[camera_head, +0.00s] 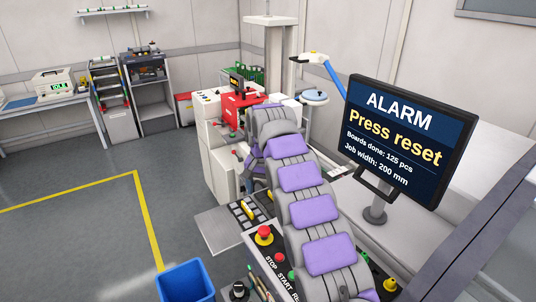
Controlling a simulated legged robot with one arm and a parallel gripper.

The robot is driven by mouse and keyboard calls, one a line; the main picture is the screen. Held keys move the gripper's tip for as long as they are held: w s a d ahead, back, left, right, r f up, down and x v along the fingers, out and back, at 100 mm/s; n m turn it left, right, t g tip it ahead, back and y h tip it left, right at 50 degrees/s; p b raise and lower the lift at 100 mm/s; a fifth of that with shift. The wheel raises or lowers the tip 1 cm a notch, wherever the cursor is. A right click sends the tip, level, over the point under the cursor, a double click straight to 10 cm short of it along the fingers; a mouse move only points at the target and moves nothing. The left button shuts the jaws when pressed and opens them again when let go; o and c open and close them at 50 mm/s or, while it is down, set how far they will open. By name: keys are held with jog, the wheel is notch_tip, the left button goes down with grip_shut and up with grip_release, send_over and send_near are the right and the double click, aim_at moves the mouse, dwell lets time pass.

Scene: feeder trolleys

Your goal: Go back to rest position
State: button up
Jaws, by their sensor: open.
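My arm, grey with purple pads, runs from the bottom of the view up and away, then bends down at its far end. My gripper (250,184) is at that far end, low beside the white machine cabinet (222,170). It is partly hidden behind my own arm, and its fingertips are hard to make out. It is open, and I see nothing held in it.
A screen (410,137) at right reads "ALARM Press reset". A control panel (262,262) with a red mushroom button (264,235) lies close to my arm's left side. A blue bin (185,282) stands at the bottom. Open floor (70,240) lies left.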

jog(key=s+d+r, duration=0.4)
jog(key=s+d, duration=0.3)
jog(key=s, duration=0.4)
jog(key=s+d+r, duration=0.5)
jog(key=s+d, duration=0.3)
jog(key=s, duration=0.2)
jog(key=s+d+f, duration=0.1)
jog(key=s+f, duration=0.1)
jog(key=s, duration=0.7)
jog(key=s+d+f+n+g, duration=0.1)
jog(key=s+f, duration=0.2)
jog(key=s, duration=0.7)
jog(key=s+d+f+n, duration=0.1)
jog(key=s+d+f, duration=0.1)
jog(key=s, duration=0.8)
jog(key=shift+s+f+g, duration=0.15)
jog(key=shift+f+g, duration=0.05)
jog(key=shift+g, duration=0.2)
